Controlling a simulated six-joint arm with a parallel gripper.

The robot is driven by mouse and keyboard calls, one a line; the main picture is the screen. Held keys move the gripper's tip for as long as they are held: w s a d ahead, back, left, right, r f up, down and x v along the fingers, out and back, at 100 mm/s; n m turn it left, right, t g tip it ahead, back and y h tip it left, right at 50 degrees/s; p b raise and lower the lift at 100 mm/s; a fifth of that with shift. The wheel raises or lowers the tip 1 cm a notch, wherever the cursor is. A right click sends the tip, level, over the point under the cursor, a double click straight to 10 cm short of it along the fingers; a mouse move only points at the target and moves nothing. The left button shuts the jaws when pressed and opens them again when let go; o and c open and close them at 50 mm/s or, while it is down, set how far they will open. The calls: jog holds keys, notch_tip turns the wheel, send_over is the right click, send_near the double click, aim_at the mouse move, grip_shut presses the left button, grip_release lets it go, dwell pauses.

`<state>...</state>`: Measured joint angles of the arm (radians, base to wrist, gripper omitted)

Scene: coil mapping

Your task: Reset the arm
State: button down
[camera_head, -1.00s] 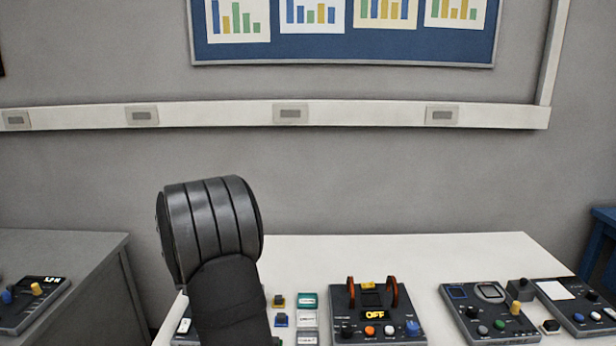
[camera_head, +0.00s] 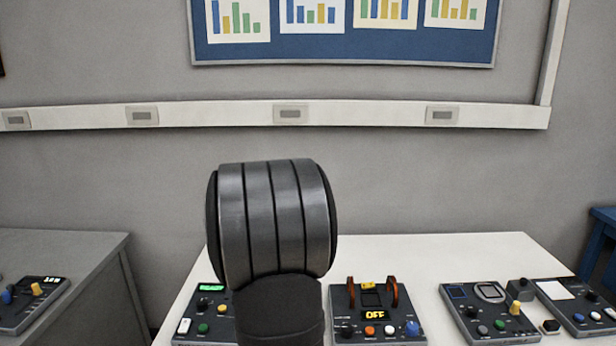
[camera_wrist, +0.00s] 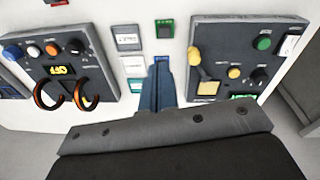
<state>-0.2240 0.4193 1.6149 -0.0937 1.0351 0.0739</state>
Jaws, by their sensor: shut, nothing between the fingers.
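My gripper (camera_wrist: 157,84) shows in the wrist view as two blue-grey fingers pressed together, with nothing between them. They point down over the white table (camera_wrist: 115,108), near a row of small blocks. In the head view my dark arm stands upright in front of the table, and the gripper itself is hidden there. A console with a yellow "OFF" display and two orange-black coils (camera_head: 378,315) stands right of the arm. It also shows at the left of the wrist view (camera_wrist: 93,65).
A console with a green display (camera_head: 203,306) stands left of the arm, partly covered by it. Further consoles (camera_head: 489,318) stand at the table's right. Small pale blocks (camera_wrist: 128,37) and a green block (camera_wrist: 165,28) lie between consoles. A grey desk (camera_head: 75,250) stands at left.

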jog(key=shift+s+d+r, duration=0.1)
jog(key=shift+s+d, duration=0.25)
jog(key=shift+d, duration=0.45)
